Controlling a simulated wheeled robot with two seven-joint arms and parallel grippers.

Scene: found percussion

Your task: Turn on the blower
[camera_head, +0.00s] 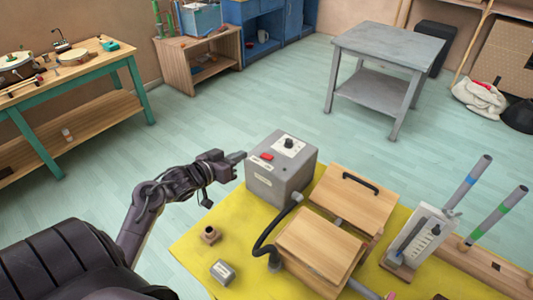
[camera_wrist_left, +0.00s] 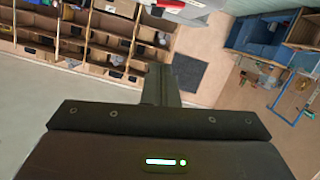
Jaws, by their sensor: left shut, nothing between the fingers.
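The blower appears to be the grey box (camera_head: 270,185) on the yellow table. It has a red switch (camera_head: 267,156) and a black dial (camera_head: 289,143) on its upper face. A black hose runs from its lower right side. My left gripper (camera_head: 240,156) is shut and empty. Its fingertips are at the left edge of the box, close to the red switch; I cannot tell whether they touch it. In the left wrist view the shut fingers (camera_wrist_left: 161,84) point toward the top, where part of the grey box and red switch (camera_wrist_left: 170,4) shows. My right gripper is not in view.
Two wooden boxes (camera_head: 355,197) stand right of the grey box on the yellow table (camera_head: 203,262). A white device (camera_head: 420,238) and upright tubes (camera_head: 468,182) are farther right. A small metal block (camera_head: 222,272) and a brown piece (camera_head: 209,235) lie in front. Open floor lies behind.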

